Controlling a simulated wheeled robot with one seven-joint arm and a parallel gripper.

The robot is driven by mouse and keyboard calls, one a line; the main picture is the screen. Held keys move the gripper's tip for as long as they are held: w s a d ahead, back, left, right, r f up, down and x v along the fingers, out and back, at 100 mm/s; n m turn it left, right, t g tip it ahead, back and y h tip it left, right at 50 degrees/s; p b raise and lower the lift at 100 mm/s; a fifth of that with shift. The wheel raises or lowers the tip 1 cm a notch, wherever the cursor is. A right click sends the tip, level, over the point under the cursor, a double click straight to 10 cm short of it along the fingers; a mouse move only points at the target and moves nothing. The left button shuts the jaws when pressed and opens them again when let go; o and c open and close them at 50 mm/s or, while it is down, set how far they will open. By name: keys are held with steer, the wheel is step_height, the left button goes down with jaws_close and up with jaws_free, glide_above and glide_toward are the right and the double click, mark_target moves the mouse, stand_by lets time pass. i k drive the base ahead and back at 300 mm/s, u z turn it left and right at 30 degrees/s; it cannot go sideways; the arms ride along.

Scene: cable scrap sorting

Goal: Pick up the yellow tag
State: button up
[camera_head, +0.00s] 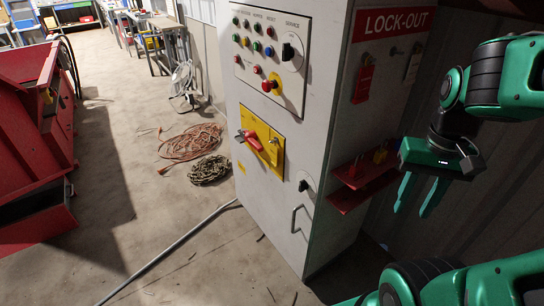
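My gripper (412,213) hangs at the right with its two green fingers pointing down and apart, with nothing between them. It is to the right of the red shelf (348,200) on the side of the grey cabinet (345,115). I cannot tell for sure which of these is the yellow tag.
A red tag (363,79) and a pale tag (413,66) hang under the red LOCK-OUT sign (394,23). Coiled orange cable (192,142) and dark cable (208,170) lie on the floor. A grey pole (165,253) lies ahead. A red cabinet (30,150) stands left.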

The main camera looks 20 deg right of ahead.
mark_target(273, 159)
steer(key=k, duration=0.5)
steer(key=u, duration=0.9)
steer(key=i, duration=1.65)
steer(key=z, duration=2)
